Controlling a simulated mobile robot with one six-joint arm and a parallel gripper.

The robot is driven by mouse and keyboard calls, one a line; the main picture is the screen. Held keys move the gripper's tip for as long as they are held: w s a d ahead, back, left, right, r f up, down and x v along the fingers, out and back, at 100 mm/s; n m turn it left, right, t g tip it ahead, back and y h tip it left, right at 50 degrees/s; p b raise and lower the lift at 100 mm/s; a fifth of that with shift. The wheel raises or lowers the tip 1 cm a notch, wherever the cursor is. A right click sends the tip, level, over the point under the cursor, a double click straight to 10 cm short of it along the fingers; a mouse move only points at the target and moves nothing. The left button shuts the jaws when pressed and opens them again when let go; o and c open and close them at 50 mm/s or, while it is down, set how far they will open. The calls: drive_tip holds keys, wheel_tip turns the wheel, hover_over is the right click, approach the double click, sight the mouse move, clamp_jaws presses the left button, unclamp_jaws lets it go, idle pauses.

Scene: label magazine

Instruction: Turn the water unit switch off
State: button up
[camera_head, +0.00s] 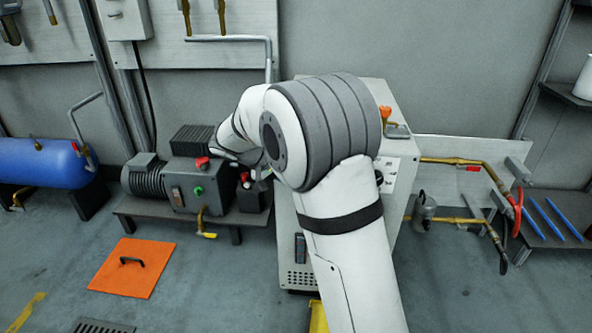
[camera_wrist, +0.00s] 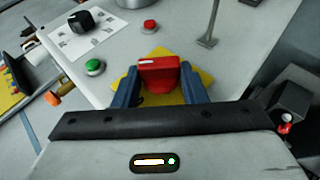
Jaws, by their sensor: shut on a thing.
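A red rotary switch knob (camera_wrist: 158,74) sits on a yellow plate (camera_wrist: 206,84) on the light grey cabinet face. A white mark shows on the top of the knob. My gripper (camera_wrist: 157,82) has its two blue fingers on either side of the knob, shut on it. In the camera_head view the grey-white cabinet (camera_head: 398,100) stands behind my arm. My arm hides the red switch and most of my gripper there.
On the same panel are a green button (camera_wrist: 95,67), a red button (camera_wrist: 150,26) and a black knob (camera_wrist: 82,21). A pump unit (camera_head: 190,185) stands left of the cabinet. Brass pipes (camera_head: 455,161) run at its right. An orange hatch (camera_head: 132,267) lies on the floor.

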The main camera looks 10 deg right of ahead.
drive_tip(key=h, duration=0.1)
drive_tip(key=h+p, duration=0.1)
drive_tip(key=h, duration=0.1)
drive_tip(key=n+h, duration=0.1)
drive_tip(key=shift+w+a+f+g, duration=0.1)
drive_tip(key=shift+a+f+g, duration=0.2)
drive_tip(key=shift+f+g, duration=0.1)
drive_tip(key=h+p, duration=0.1)
drive_tip(key=h, duration=0.1)
drive_tip(key=n+h, duration=0.1)
drive_tip(key=h, duration=0.1)
drive_tip(key=shift+f+p, duration=0.3)
drive_tip(key=shift+p, duration=0.05)
drive_tip(key=shift+n+h, duration=0.3)
drive_tip(key=o, duration=1)
drive_tip(key=shift+a, duration=0.1)
drive_tip(key=a+p, duration=0.2)
drive_tip(key=a, duration=0.5)
drive_tip(key=shift+s+a, duration=0.35)
drive_tip(key=shift+f, duration=0.1)
